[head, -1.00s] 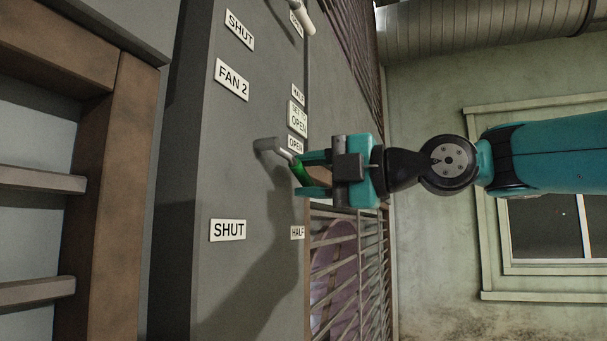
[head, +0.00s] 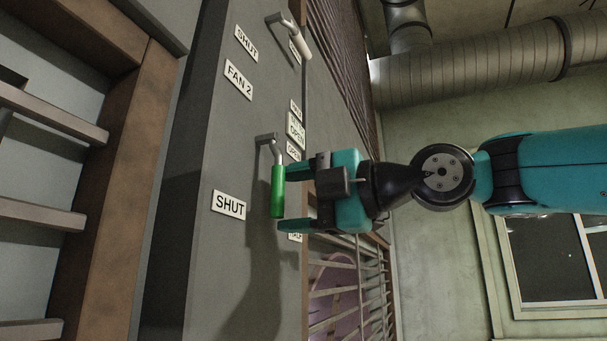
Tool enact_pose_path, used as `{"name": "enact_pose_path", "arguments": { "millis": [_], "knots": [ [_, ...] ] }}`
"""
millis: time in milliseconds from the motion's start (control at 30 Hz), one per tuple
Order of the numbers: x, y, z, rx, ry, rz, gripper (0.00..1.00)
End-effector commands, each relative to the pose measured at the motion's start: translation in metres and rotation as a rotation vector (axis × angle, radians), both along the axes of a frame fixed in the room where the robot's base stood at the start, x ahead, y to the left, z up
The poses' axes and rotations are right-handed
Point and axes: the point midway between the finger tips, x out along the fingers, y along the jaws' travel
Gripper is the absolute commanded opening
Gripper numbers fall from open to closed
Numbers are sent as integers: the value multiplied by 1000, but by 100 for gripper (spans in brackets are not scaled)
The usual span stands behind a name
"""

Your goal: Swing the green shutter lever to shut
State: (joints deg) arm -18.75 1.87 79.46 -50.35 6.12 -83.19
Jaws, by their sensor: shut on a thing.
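The green shutter lever (head: 278,190) hangs from a grey metal pivot on the dark panel. Its green grip points almost straight down in the head view. My gripper (head: 286,200) reaches in from the right and is shut on the green grip, one finger by its upper part and the other by its lower end. A SHUT label (head: 229,205) is to the left of the grip, apart from it. An OPEN label (head: 293,152) is just right of the pivot. A HALF label (head: 295,237) is partly hidden behind the lower finger.
A FAN 2 label (head: 238,80) is above the green lever. Slatted louvres (head: 345,290) lie below right.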

Motion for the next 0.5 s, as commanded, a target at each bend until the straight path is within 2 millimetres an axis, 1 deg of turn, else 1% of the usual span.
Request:
{"name": "enact_pose_path", "arguments": {
  "millis": [33,67,367,500],
  "knots": [
    [-15,5,13,13,-24,38,51],
    [-15,5,13,14,-25,38,45],
    [-15,2,13,17,-21,36,45],
    [-19,-10,11,16,-21,32,45]
  ]
}}
